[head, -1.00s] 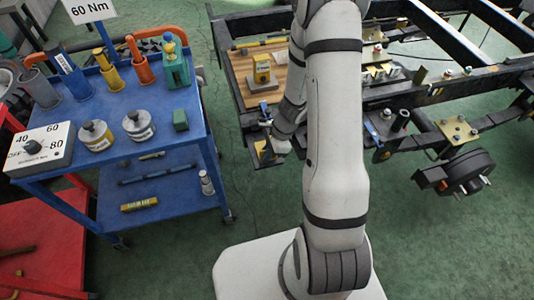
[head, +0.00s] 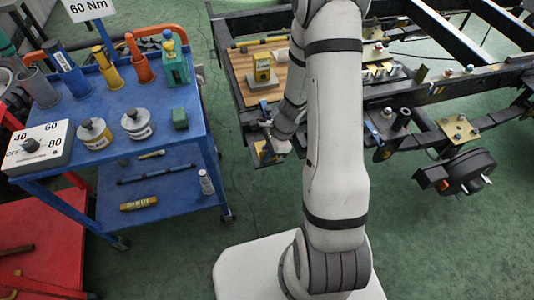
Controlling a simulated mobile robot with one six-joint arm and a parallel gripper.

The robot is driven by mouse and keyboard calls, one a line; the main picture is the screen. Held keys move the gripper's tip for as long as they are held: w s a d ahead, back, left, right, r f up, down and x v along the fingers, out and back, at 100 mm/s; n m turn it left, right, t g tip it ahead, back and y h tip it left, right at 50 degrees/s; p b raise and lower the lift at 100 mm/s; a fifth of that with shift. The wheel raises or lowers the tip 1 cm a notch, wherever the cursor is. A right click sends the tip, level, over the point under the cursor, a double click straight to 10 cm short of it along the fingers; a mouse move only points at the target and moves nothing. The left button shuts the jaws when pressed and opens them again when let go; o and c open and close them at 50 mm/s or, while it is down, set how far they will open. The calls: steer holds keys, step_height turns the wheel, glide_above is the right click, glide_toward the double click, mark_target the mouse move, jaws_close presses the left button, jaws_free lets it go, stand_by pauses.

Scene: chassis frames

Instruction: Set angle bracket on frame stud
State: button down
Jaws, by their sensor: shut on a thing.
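My gripper (head: 269,140) is at the near left corner of the chassis frame (head: 395,148), low beside the wooden board, and partly hidden by my own arm. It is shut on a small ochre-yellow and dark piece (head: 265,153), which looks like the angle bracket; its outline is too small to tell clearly. I cannot tell whether this piece touches the frame. The frame stud under or beside it cannot be made out.
A wooden board (head: 293,90) on the frame carries a yellow block on a grey base (head: 263,72). A blue cart (head: 107,118) with tools, tins and a dial box (head: 38,146) stands at the left. A dark hub (head: 466,172) juts out at right. Green floor is clear between cart and frame.

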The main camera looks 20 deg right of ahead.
steer(key=c, duration=1.5)
jaws_free()
steer(key=shift+r, duration=0.1)
steer(key=shift+r+p, duration=1.2)
steer(key=shift+r, duration=0.25)
step_height(320, 180, up, 5)
steer(key=p, duration=0.4)
